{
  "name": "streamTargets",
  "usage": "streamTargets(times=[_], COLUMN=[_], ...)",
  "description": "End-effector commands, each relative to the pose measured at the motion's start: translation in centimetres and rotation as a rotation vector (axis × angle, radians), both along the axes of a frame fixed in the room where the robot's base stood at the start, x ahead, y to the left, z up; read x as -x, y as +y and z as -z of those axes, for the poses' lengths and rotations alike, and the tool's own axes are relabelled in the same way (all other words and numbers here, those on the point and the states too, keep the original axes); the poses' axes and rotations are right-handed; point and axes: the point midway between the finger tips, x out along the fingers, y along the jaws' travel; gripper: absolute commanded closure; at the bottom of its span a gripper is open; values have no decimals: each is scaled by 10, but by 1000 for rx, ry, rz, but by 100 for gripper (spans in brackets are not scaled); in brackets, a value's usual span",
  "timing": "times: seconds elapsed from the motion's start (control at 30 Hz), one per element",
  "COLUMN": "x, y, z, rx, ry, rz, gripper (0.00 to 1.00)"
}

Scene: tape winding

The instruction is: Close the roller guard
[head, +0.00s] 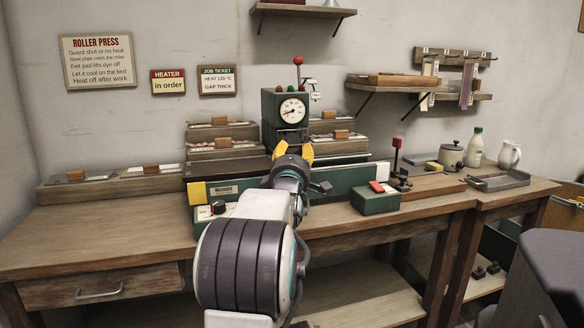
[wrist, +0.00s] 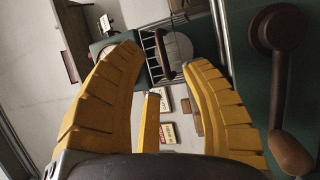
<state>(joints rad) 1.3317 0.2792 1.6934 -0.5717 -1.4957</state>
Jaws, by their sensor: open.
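The roller press (head: 270,108) is a dark green machine with a round dial, standing at the back middle of the bench. In the wrist view a barred metal grille (wrist: 150,48), which looks like the roller guard, shows beyond my fingertips. A dark brown bar handle (wrist: 163,62) lies across it, between my yellow fingers in the picture. My gripper (head: 293,152) is open and empty in front of the press; it also shows in the wrist view (wrist: 164,58). Contact with the handle cannot be told. My arm hides the press's lower part in the head view.
A brown-knobbed crank (wrist: 285,90) sits on a green panel at the wrist view's right. A green box with a red top (head: 375,198) stands right of my arm. A red-knobbed lever (head: 396,155) rises behind it. The bench's left front (head: 100,235) is clear.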

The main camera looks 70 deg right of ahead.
Motion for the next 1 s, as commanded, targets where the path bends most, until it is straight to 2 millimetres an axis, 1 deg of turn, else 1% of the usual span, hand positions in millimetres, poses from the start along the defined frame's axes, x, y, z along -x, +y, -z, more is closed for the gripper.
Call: streamTargets(times=[0.03, 0.2, 0.4, 0.5, 0.7, 1.0], x=[2, 8, 13, 15, 17, 17], y=[8, 30, 51, 59, 67, 69], z=[1, 5, 9, 10, 12, 12], rx=[-1, 0, 1, 0, 0, 0], ry=[0, 0, 0, 0, 0, 0], rz=[0, 0, 0, 0, 0, 0], gripper=[58, 58, 58, 58, 58, 58])
